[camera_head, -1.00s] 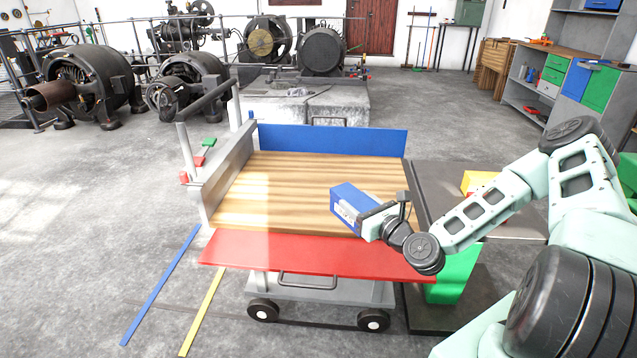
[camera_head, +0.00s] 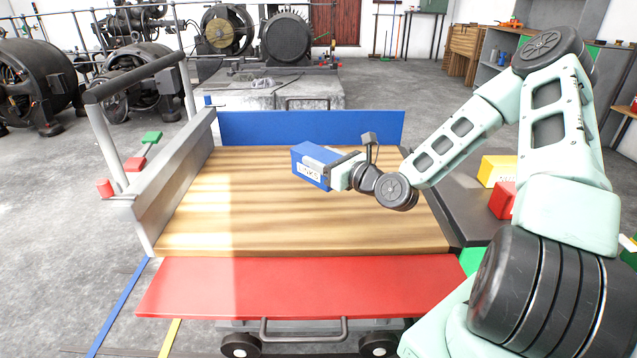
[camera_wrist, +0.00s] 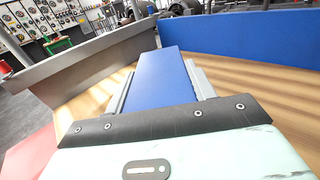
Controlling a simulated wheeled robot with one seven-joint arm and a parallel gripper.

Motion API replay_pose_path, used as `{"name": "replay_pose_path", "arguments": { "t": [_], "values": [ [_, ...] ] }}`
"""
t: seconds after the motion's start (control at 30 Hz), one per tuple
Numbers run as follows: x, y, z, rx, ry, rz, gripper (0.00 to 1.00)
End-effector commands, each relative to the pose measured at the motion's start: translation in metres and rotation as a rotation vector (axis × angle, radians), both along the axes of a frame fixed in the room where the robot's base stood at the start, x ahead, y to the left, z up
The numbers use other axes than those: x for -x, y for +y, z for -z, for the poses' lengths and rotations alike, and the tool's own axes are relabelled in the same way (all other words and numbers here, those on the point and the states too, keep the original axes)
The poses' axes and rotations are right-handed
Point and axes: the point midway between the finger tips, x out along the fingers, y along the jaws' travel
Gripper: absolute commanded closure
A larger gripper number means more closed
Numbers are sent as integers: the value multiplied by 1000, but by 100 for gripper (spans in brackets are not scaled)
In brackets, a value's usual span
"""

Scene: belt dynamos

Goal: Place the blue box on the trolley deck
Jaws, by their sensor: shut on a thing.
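The blue box (camera_head: 309,168) is between the fingers of my gripper (camera_head: 325,170), which is shut on it. In the head view the box is over the wooden deck of the trolley (camera_head: 225,215), toward its back right part. I cannot tell whether its underside touches the deck. In the wrist view the box (camera_wrist: 165,80) points forward between the two grey fingers (camera_wrist: 162,88), with the wooden deck (camera_wrist: 240,82) around it.
The trolley has a raised blue back panel (camera_head: 310,128), a grey left panel (camera_head: 175,180) and a lowered red front flap (camera_head: 300,288). A yellow box (camera_head: 497,171) and a red box (camera_head: 502,200) stand at right on a dark surface. The deck looks otherwise bare.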

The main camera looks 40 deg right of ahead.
Motion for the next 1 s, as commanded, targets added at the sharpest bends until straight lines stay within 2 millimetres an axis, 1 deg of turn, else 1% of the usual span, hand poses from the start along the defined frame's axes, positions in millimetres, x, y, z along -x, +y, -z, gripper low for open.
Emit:
{"name": "replay_pose_path", "arguments": {
  "t": [0.03, 0.27, 0.4, 0.47, 0.87, 0.9, 0.97, 1.0],
  "values": [
    [-1, 0, 8, 1, -2, -1, 87],
    [0, 0, 23, 0, -4, 0, 87],
    [0, 0, 44, 1, -2, 0, 87],
    [0, 0, 50, 0, -4, 0, 87],
    [0, 0, 53, 1, -5, 1, 87],
    [0, 0, 55, 2, -2, 1, 40],
    [0, 0, 54, 2, -2, 1, 24],
    [0, 0, 54, 2, -2, 1, 24]
  ]
}}
